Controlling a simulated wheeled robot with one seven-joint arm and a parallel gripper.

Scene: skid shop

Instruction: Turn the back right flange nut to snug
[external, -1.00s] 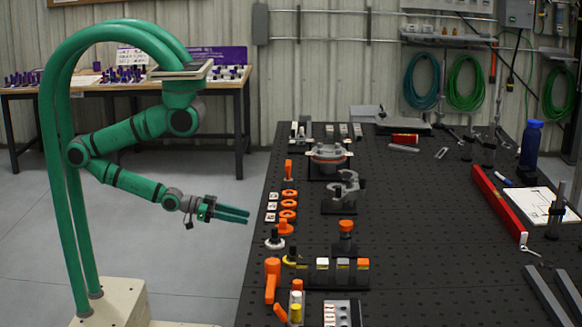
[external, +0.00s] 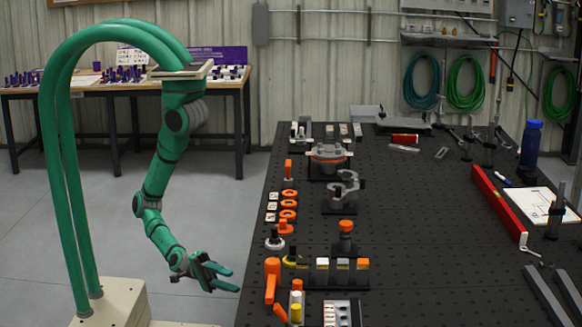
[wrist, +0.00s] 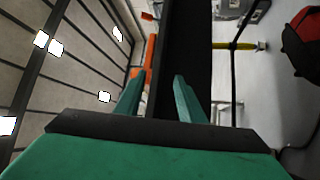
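A grey flange fixture with an orange-red ring (external: 328,153) stands near the back left of the black bench. Its separate nuts are too small to tell apart, so I cannot pick out the back right one. My gripper (external: 235,280) is in front of the bench's left edge, low and far from the flange. Its two green fingers are spread and nothing shows between them. In the wrist view the fingertips (wrist: 158,78) are apart against a dark surface; the flange cannot be made out there.
The perforated black bench (external: 420,240) fills the right side. Orange knobs and handles (external: 272,270) line its left edge near my gripper. A grey clamp-like fixture (external: 345,190) stands before the flange. A red level (external: 498,205) and blue bottle (external: 531,145) are at the right.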

